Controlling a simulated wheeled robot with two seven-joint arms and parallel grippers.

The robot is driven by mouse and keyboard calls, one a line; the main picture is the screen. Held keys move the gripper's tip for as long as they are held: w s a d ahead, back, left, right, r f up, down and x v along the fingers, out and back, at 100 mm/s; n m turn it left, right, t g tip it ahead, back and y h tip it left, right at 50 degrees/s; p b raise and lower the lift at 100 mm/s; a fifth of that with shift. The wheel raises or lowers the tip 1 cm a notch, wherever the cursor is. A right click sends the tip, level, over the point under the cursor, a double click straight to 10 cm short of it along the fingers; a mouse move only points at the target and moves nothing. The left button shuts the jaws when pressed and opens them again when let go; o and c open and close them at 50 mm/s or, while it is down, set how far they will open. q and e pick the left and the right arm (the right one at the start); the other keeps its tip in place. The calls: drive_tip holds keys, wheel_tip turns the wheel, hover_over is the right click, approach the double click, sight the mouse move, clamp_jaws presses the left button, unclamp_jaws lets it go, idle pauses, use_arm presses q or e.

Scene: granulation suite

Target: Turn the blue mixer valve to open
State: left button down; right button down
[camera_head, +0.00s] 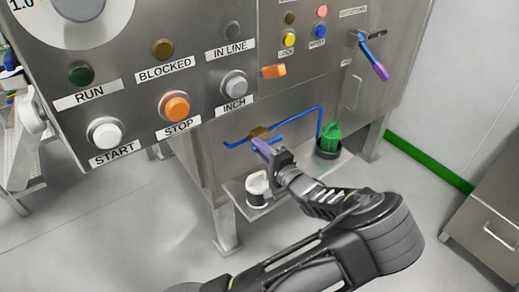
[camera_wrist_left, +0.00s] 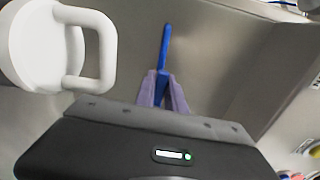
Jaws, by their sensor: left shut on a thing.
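The blue mixer valve shows in the head view as a brass-coloured body (camera_head: 258,132) low on the steel cabinet front, with thin blue lengths to its left and right. My left gripper (camera_head: 263,147) reaches up to it from below, its purple fingertips at the brass body. In the left wrist view a straight blue bar (camera_wrist_left: 165,48) runs upward from between the purple fingers (camera_wrist_left: 164,92). The gripper is shut on this bar, and its fingers hide the lower end. The head view does not show clearly which blue part is held. My right gripper is in neither view.
A white container (camera_head: 257,184) stands on the low steel shelf just left of my gripper; its handle is close in the wrist view. A green jug (camera_head: 330,141) stands to the right. A button panel (camera_head: 130,95) overhangs at upper left.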

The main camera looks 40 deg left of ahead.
use_arm(q)
drive_tip(key=shift+f+n, duration=0.1)
drive_tip(key=shift+n, duration=0.2)
drive_tip(key=c, duration=1.4)
unclamp_jaws()
drive_tip(key=v, duration=0.7)
drive_tip(key=shift+d, duration=0.4)
drive_tip(key=shift+s, duration=0.1)
